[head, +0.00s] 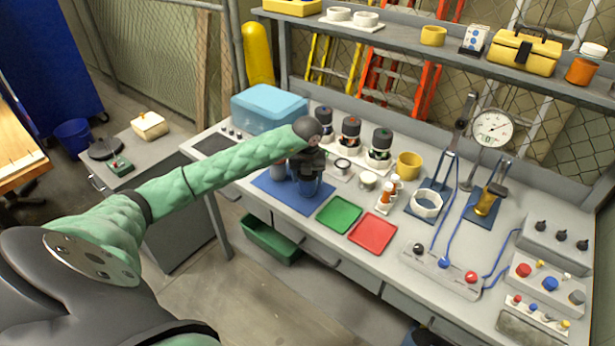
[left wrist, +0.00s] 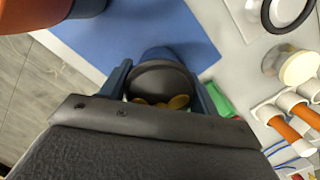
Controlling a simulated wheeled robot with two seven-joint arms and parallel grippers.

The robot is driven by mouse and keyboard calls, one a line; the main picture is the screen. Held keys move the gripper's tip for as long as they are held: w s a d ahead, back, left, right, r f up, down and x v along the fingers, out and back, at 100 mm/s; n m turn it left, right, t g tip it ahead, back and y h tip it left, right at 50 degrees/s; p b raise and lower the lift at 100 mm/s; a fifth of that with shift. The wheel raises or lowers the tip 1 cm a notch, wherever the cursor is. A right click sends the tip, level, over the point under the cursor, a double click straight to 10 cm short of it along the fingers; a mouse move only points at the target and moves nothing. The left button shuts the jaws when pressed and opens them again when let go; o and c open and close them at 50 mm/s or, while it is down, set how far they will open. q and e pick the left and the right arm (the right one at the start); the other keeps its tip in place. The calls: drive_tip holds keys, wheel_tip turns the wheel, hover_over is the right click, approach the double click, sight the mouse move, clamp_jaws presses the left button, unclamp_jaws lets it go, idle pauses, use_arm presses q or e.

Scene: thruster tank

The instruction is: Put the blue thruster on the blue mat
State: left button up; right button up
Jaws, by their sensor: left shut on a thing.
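My left gripper (head: 308,168) reaches in over the blue mat (head: 265,183) on the workbench. The mat also shows in the left wrist view (left wrist: 85,45). In the left wrist view the blue fingers of the gripper (left wrist: 160,95) are shut on the blue thruster (left wrist: 159,78), which shows a dark round end with gold bits and a blue part beyond it. In the head view my arm and gripper hide most of the thruster. I cannot tell whether it touches the mat. My right gripper is not in view.
A green mat (head: 339,215) and a red mat (head: 373,233) lie to the right. Several dark-capped canisters (head: 351,132) stand behind, beside a light blue box (head: 268,107). A yellow cup (head: 409,165) and orange-white bottles (head: 385,199) stand further right. Control boxes (head: 440,270) are near the front edge.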

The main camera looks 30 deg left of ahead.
use_arm(q)
drive_tip(key=shift+f, duration=0.1)
drive_tip(key=o, duration=1.2)
